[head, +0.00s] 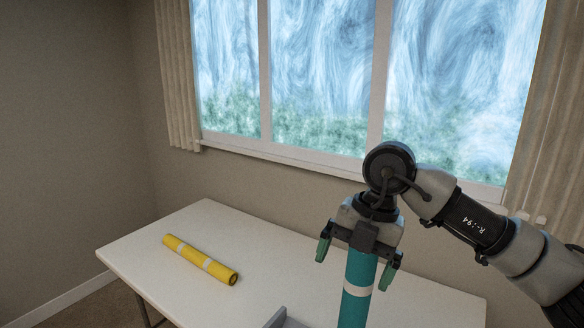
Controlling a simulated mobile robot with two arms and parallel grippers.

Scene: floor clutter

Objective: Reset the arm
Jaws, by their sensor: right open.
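My right gripper (355,266) hangs over the white table, pointing down, with its arm coming in from the right. Its two green-tipped fingers are spread wide. A teal roll with a white band (357,276) shows between and below the fingers, upright in the picture. A gap shows between the left finger and the roll; the roll's top is hidden behind the gripper, and its lower end is cut off by the frame. My left gripper is out of view.
A grey edge of something (286,319) shows at the bottom. A window (323,75) with beige curtains is behind. The table between the yellow roll and my gripper is clear.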

